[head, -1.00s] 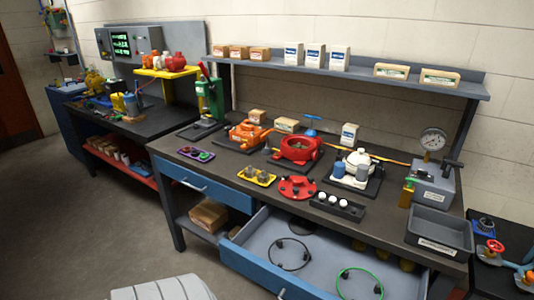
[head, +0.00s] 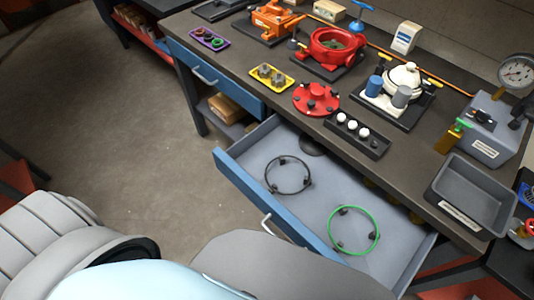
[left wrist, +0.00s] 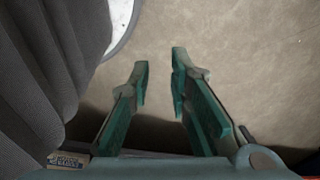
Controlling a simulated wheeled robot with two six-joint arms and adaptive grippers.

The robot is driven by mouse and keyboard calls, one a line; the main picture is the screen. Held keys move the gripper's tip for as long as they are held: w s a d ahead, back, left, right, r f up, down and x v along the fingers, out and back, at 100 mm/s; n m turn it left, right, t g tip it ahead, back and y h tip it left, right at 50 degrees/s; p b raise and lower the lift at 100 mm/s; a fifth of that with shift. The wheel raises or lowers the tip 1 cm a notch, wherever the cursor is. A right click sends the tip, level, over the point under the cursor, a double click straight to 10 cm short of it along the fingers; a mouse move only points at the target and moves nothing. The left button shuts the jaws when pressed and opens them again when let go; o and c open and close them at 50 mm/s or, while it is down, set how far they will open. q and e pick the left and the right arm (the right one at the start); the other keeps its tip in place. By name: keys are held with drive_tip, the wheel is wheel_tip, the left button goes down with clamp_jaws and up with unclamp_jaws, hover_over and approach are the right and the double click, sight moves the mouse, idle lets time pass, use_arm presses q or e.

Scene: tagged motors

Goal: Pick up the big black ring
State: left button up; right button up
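The big black ring (head: 268,176) lies in the open blue drawer, left of a green ring (head: 330,232). It is thin and has several small dark blocks around it. My left gripper (left wrist: 160,72) shows in the left wrist view with its two green fingers apart and nothing between them, above bare floor. The ring is not in the left wrist view. Neither gripper shows in the head view.
The drawer (head: 236,180) juts out below the bench top (head: 215,50). A dark round part (head: 313,146) sits at the drawer's back, partly under the bench. A red flange (head: 315,97), a black tray (head: 372,150) and a grey bin (head: 474,185) stand above.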

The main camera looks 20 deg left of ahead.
use_arm(q)
drive_tip(key=w+d+r+n+p, duration=0.1)
drive_tip(key=w+r, duration=0.2)
drive_tip(key=w, duration=0.4)
drive_tip(key=w+r, duration=0.3)
drive_tip(key=w, duration=0.3)
wheel_tip(320, 180, up, 32)
drive_tip(key=n+g+p, duration=0.1)
drive_tip(key=n+p, duration=0.2)
drive_tip(key=n, duration=0.5)
hover_over(267, 181)
drive_tip(key=shift+h, duration=0.4)
wheel_tip(267, 181, down, 14)
drive_tip(key=b, duration=0.3)
drive_tip(key=shift+w+r+b, duration=0.1)
drive_tip(key=shift+b, duration=0.25)
drive_tip(key=shift+f, duration=0.2)
clamp_jaws()
